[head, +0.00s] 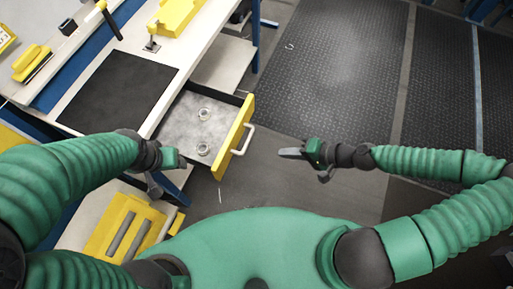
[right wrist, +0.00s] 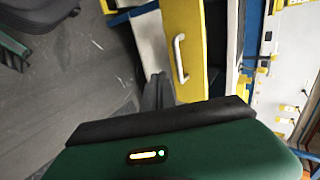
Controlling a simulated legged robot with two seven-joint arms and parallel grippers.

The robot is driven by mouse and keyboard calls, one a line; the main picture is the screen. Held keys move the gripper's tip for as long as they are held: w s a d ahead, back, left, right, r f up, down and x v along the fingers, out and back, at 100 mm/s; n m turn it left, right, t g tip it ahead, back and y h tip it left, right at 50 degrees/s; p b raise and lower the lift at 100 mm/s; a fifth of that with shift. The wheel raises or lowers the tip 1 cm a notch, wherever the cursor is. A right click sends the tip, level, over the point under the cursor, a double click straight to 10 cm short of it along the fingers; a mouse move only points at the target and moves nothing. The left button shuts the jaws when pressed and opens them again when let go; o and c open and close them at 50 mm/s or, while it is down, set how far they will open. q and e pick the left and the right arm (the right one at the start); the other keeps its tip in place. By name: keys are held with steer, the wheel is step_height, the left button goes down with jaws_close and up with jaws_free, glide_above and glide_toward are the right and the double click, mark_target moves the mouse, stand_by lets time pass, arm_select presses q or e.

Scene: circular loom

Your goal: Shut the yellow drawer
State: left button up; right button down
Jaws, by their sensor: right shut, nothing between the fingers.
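The yellow drawer (head: 234,138) stands open, pulled out from under the workbench. Its yellow front carries a pale handle (head: 243,140). Two small round clear items (head: 203,148) lie inside on its grey floor. My right gripper (head: 283,153) is shut and empty, to the right of the drawer front and apart from it. In the right wrist view the yellow front (right wrist: 184,50) and its handle (right wrist: 179,58) show beyond the shut fingers (right wrist: 157,90). My left gripper (head: 180,162) is left of the drawer, near the bench edge; its fingers are not clear.
The white workbench (head: 190,62) holds a black mat (head: 117,92) and a yellow tool (head: 176,17). A yellow tray (head: 124,228) sits at lower left. Open floor lies right of the drawer, with dark floor mats (head: 335,60) behind.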

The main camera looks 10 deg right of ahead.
steer(key=a+r+x, duration=0.1)
steer(key=r+x, duration=0.1)
steer(key=x, duration=0.9)
steer(key=shift+w+a+b, duration=0.3)
steer(key=shift+w, duration=0.05)
steer(key=shift+d, duration=0.1)
